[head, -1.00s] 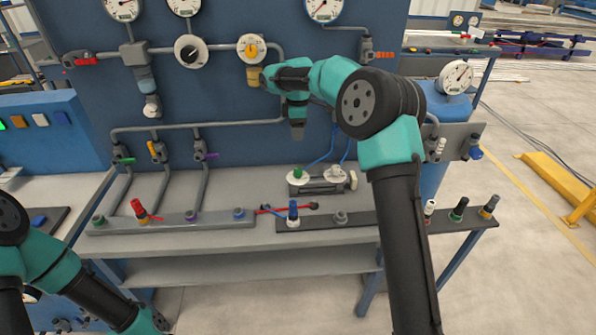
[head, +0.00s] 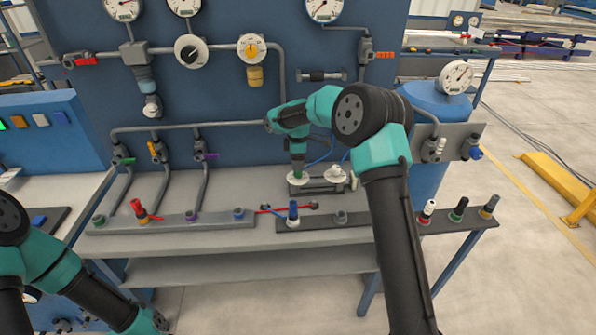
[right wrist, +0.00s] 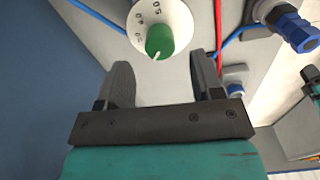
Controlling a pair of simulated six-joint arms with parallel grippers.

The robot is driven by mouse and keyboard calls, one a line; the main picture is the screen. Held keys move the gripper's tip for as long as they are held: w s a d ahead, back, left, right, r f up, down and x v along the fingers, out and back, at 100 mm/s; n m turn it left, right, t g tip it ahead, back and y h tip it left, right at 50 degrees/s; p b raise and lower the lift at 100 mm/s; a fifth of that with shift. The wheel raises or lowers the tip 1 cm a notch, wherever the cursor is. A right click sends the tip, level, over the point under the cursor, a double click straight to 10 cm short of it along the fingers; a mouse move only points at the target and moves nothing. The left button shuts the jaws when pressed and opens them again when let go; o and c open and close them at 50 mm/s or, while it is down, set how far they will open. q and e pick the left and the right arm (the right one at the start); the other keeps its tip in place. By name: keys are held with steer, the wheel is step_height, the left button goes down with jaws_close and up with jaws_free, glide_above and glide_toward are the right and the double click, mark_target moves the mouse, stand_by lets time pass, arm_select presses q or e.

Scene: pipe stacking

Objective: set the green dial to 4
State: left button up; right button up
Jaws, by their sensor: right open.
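The green dial (head: 298,175) stands on a white round face on a small dark block at the back of the bench. In the right wrist view the green knob (right wrist: 160,41) shows a pale pointer line, and its white face (right wrist: 140,22) has numerals around it, too cut off to read the setting. My right gripper (head: 298,166) points down just above the dial. In the right wrist view its fingers (right wrist: 161,66) are apart and empty, with the knob beyond the gap between their tips. My left arm shows at the lower left; its gripper is out of view.
A second white knob (head: 336,173) stands right beside the dial, with blue hoses behind it. Several coloured fittings stand on the front strips (head: 175,221). The blue panel (head: 235,95) with gauges and pipes rises behind.

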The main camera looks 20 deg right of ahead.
mark_target(298, 173)
steer(key=shift+f, duration=2.4)
steer(key=c, duration=0.9)
